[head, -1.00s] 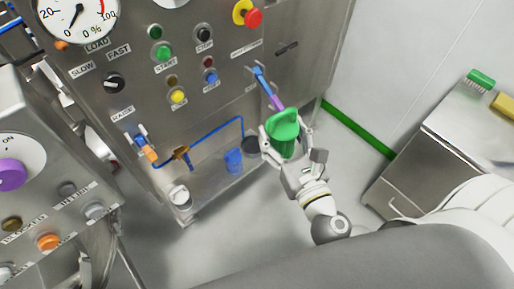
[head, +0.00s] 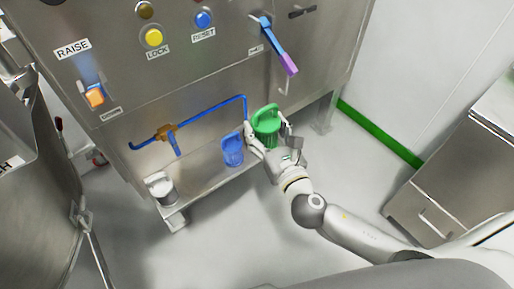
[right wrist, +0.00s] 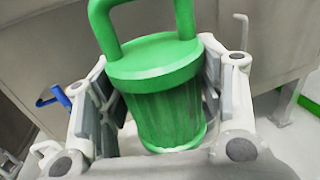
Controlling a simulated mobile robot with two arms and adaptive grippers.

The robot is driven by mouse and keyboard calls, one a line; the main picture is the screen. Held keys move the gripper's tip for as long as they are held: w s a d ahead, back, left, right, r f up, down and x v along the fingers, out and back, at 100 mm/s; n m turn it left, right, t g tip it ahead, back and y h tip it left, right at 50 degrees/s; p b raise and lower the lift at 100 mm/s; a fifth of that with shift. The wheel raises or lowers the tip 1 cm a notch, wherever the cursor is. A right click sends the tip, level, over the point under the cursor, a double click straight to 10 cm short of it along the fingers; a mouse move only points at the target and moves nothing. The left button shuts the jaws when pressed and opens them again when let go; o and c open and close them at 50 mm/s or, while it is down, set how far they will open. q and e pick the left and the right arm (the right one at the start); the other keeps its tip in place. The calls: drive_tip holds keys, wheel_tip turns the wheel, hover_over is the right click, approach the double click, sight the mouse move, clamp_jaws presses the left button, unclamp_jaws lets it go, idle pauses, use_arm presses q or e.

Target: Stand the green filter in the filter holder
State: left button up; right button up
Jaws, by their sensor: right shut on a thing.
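The green filter (head: 267,122), a ribbed cylinder with a loop handle on its lid, is near the right end of the steel ledge. It looks roughly upright. My right gripper (head: 268,136) is shut on its sides. In the right wrist view the filter (right wrist: 168,108) sits between both fingers of the gripper (right wrist: 162,100), handle up. The filter holder is not clearly seen now; the filter and gripper cover that part of the ledge. I cannot tell whether the filter's base touches anything. My left gripper is not in view.
A blue filter (head: 232,150) stands on the ledge just left of the green one. A grey-white capped vessel (head: 162,189) is at the ledge's left end. Blue piping (head: 205,112) runs above. A blue-purple lever (head: 279,48) sticks out higher up. A steel cabinet (head: 452,185) stands right.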

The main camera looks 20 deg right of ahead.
use_arm(q)
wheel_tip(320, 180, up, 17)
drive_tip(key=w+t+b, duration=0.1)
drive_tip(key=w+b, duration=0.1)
drive_tip(key=b, duration=0.8)
use_arm(e)
drive_tip(key=shift+n+y, duration=0.5)
drive_tip(key=shift+y, duration=0.3)
drive_tip(key=w+d+f+b, duration=0.1)
drive_tip(key=w+f, duration=0.5)
drive_tip(key=w+d+f+b, duration=0.1)
drive_tip(key=w+f, duration=0.5)
drive_tip(key=f, duration=0.1)
drive_tip(key=w+d+f+b, duration=0.1)
drive_tip(key=w+f, duration=0.5)
drive_tip(key=w, duration=0.1)
drive_tip(key=shift+w+d+f, duration=0.1)
drive_tip(key=shift+d+f, duration=0.2)
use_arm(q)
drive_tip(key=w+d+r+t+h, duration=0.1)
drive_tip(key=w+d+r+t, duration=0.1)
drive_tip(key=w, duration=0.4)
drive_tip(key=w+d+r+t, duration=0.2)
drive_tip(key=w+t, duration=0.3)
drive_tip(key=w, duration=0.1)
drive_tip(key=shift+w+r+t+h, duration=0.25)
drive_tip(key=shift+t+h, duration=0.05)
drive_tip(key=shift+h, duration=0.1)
